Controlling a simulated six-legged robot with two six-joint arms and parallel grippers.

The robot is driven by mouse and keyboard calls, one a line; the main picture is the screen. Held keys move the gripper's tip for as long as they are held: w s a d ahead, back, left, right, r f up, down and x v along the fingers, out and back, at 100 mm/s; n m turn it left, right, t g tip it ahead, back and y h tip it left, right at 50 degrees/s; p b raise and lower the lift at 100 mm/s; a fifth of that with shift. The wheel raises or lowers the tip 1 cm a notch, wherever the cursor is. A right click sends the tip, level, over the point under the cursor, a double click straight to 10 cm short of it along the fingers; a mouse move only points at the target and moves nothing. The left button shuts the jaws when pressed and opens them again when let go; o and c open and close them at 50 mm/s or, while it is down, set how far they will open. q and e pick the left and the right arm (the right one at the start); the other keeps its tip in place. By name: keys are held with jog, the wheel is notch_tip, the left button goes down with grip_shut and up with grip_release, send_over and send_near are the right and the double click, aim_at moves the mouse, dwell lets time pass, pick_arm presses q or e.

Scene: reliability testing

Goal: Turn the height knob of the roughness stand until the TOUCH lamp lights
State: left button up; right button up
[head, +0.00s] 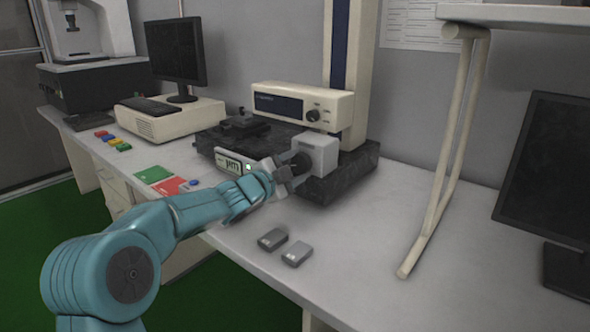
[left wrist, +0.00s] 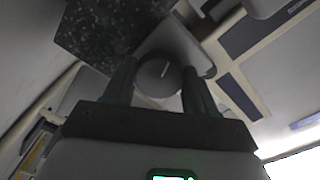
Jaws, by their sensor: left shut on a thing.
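The roughness stand has a dark speckled stone base (head: 345,177), a blue and cream column (head: 352,60) and a pale block (head: 320,150) low at the front. A round dark knob (head: 302,161) sits on that block. My left gripper (head: 290,172) is shut on this knob. In the left wrist view the knob (left wrist: 158,72) lies between my two dark fingers (left wrist: 160,88), and a short pale line marks its face.
Two small grey blocks (head: 285,247) lie on the white bench near my forearm. Green and red cards (head: 170,183) lie to the left. A slanted shelf leg (head: 445,160) and a monitor (head: 545,180) stand to the right.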

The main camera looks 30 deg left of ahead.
dwell(0.4)
pick_arm(q)
jog(key=o, duration=1.1)
jog(key=shift+c, duration=0.2)
jog(key=s+a+p, duration=0.1)
jog(key=s, duration=1.5)
jog(key=shift+s, duration=0.15)
jog(key=shift+a, duration=0.15)
